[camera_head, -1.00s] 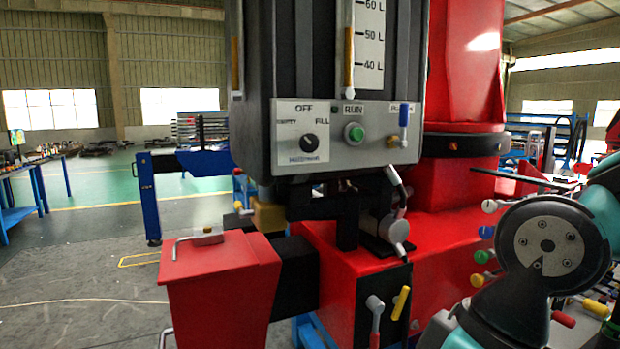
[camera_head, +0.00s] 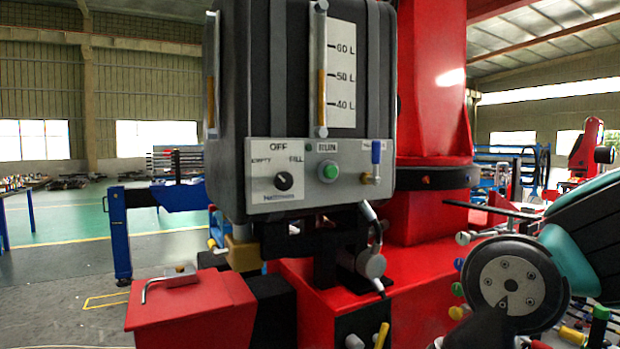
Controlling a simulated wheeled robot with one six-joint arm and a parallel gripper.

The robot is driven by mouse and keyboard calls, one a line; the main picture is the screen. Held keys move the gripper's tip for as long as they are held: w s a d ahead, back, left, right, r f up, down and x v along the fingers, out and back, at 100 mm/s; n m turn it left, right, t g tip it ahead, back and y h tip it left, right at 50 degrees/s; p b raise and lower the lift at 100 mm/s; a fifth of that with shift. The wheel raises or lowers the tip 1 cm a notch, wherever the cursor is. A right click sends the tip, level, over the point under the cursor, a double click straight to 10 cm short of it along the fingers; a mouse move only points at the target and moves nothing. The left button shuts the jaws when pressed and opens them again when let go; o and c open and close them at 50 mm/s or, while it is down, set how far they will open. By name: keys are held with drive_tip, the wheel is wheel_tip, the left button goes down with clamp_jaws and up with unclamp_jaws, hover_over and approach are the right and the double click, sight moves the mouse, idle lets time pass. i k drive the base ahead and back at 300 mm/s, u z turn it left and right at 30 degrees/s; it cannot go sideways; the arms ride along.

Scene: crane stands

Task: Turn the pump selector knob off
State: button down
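The pump selector knob (camera_head: 284,181) is a small round black knob on the left of a grey control panel (camera_head: 345,193). The labels around it read EMPTY at left, OFF at top and FILL at right. A light mark on the knob seems to lean to the upper right, towards FILL, but it is too small to be sure. Nothing touches the knob. My gripper is out of view; only links of my arm show at the lower right, well apart from the panel.
A green button (camera_head: 328,171) under RUN and a blue-handled valve (camera_head: 376,152) sit right of the knob. A red box (camera_head: 190,312) with a bent metal handle stands below left. A red column (camera_head: 432,80) rises behind. The space before the panel is clear.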

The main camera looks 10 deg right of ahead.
sight(283, 181)
drive_tip(key=z, duration=2.55)
drive_tip(key=k, duration=0.45)
drive_tip(key=u, duration=2.5)
